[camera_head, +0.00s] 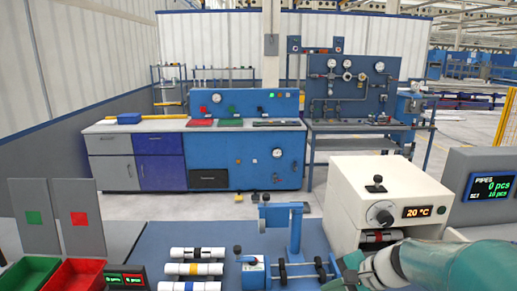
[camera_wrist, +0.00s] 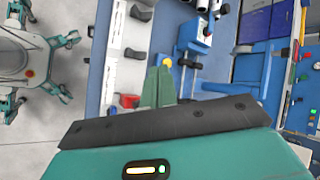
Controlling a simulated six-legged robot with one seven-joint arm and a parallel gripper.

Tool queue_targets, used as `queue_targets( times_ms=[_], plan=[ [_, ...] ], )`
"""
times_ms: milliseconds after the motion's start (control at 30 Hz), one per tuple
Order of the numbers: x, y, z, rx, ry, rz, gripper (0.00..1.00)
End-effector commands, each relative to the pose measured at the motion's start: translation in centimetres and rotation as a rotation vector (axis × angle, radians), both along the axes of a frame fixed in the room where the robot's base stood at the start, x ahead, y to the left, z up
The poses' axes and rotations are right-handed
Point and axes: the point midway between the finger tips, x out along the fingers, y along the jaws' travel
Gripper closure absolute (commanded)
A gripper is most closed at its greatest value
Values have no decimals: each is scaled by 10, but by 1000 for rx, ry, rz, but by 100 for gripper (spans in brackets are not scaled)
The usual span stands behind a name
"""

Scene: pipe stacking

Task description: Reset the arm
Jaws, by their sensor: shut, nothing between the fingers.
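My arm (camera_head: 430,262) reaches in from the lower right of the head view, in front of the white box. Its gripper end is low in that view, close to the blue clamp device. In the wrist view my gripper (camera_wrist: 158,90) shows its two green fingers together, shut and empty, above the blue bench. Several white pipes lie on the bench, one with a black band (camera_head: 197,253), one with a yellow band (camera_head: 193,269) and one with a blue band (camera_head: 190,286).
A white box (camera_head: 370,190) reads 20 °C. A blue clamp device (camera_head: 295,235) stands mid-bench. A green bin (camera_head: 28,275) and a red bin (camera_head: 78,276) are at the left. A counter screen (camera_head: 490,186) reads 0 pcs. A blue workbench (camera_head: 240,160) stands beyond open floor.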

Motion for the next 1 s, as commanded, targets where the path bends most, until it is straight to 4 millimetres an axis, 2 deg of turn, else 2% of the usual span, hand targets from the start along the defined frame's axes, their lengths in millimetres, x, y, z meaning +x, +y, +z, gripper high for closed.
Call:
queue_targets(
  times_ms=[33, 200, 333, 533, 700, 1000],
  plan=[
    [-14, 11, 9, -76, -24, 66, 100],
    [-61, 28, 27, -331, -97, 275, 100],
    [-95, 32, 40, -519, -167, 420, 100],
    [-138, 27, 61, -795, -297, 611, 100],
    [-158, 19, 72, -949, -381, 703, 100],
    [-163, 16, 74, -994, -400, 729, 100]
  ],
)
